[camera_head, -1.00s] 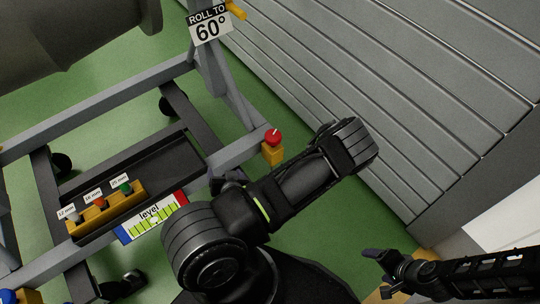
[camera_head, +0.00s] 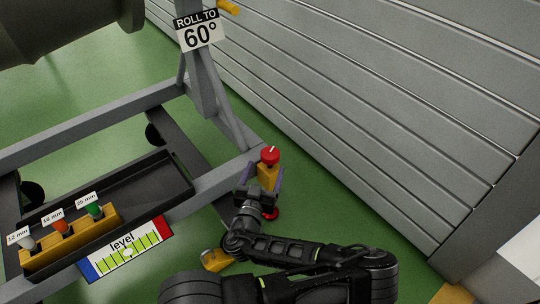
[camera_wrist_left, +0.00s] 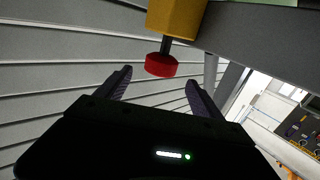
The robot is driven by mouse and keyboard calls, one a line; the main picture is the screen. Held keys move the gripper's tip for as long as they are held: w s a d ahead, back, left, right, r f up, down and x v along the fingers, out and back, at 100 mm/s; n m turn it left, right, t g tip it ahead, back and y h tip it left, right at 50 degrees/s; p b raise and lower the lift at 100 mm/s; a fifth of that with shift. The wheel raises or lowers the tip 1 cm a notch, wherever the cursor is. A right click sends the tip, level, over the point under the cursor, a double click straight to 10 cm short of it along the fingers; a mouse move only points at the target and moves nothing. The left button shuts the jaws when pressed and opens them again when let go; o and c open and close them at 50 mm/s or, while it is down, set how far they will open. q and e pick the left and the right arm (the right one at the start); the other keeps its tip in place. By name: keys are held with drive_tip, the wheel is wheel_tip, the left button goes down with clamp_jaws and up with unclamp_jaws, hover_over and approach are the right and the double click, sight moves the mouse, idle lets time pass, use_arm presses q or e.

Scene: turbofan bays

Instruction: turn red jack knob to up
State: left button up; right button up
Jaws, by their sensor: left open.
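The red jack knob (camera_head: 270,155) sits on top of a yellow block (camera_head: 266,177) at the corner of the grey stand. A pale mark shows on the knob's top. My left gripper (camera_head: 264,174) is at the block, with its fingers spread to either side. In the left wrist view the knob (camera_wrist_left: 161,65) hangs below the yellow block (camera_wrist_left: 176,17), ahead of the gap between the open fingers (camera_wrist_left: 158,86). The knob is not gripped, and its pointer is hidden there. My right gripper is not in view.
The stand's beam (camera_head: 215,182) runs left from the jack. A level gauge (camera_head: 124,250) and a black tray (camera_head: 110,195) with coloured knobs in a yellow rack (camera_head: 68,243) lie at left. A slatted grey wall (camera_head: 370,110) rises at right. Green floor lies between.

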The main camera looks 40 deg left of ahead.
sight(272, 147)
use_arm(q)
drive_tip(key=shift+w+a+f, duration=0.1)
drive_tip(key=shift+w+a, duration=0.1)
drive_tip(key=shift+w, duration=0.3)
drive_tip(key=b+x, duration=0.2)
drive_tip(key=x, duration=0.3)
drive_tip(key=shift+w+a, duration=0.1)
drive_tip(key=shift+w, duration=0.15)
drive_tip(key=shift+w+a, duration=0.2)
drive_tip(key=shift+w, duration=0.35)
drive_tip(key=shift+c, duration=0.3)
drive_tip(key=c, duration=1.3)
drive_tip(key=shift+n+y, duration=0.4)
drive_tip(key=shift+y, duration=0.1)
